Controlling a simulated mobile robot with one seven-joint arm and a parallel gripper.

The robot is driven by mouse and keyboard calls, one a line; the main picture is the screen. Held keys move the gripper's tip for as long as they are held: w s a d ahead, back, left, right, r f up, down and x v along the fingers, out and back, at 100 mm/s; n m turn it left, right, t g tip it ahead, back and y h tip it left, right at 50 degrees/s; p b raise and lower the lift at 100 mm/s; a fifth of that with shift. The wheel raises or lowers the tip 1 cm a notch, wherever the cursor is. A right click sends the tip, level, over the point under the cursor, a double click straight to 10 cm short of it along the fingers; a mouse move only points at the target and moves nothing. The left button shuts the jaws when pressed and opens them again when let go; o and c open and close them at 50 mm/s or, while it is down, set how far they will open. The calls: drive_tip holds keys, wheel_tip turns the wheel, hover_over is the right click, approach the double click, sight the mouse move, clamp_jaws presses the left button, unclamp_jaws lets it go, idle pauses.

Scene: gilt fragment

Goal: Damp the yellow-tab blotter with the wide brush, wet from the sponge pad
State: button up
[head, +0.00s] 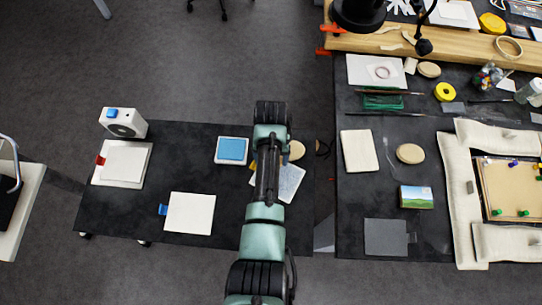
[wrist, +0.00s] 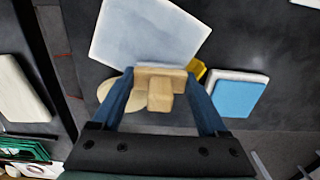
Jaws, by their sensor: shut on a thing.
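The yellow-tab blotter (head: 291,183) lies on the low black table, partly under my arm; its yellow tab (wrist: 197,69) shows beside the brush. Its face (wrist: 148,30) looks bluish and mottled, unlike the cream blotters. My gripper (wrist: 160,98) is shut on a pale wooden brush (wrist: 160,77), its wide head toward the blotter's tab-side edge. I cannot tell if the bristles touch; they are hidden. The blue sponge pad (head: 232,149) sits in a white tray left of my arm; it also shows in the wrist view (wrist: 237,98).
A red-tab blotter (head: 122,163) and a blue-tab blotter (head: 190,213) lie on the same table. A white box-like device (head: 123,123) stands at its far left corner. A round wooden disc (head: 297,150) lies close by my gripper. A crowded workbench (head: 430,140) stands right.

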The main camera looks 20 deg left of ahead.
drive_tip(key=shift+r+p, duration=2.4)
drive_tip(key=shift+r, duration=0.3)
wheel_tip(320, 180, up, 3)
drive_tip(key=p, duration=0.3)
drive_tip(key=shift+r, duration=0.1)
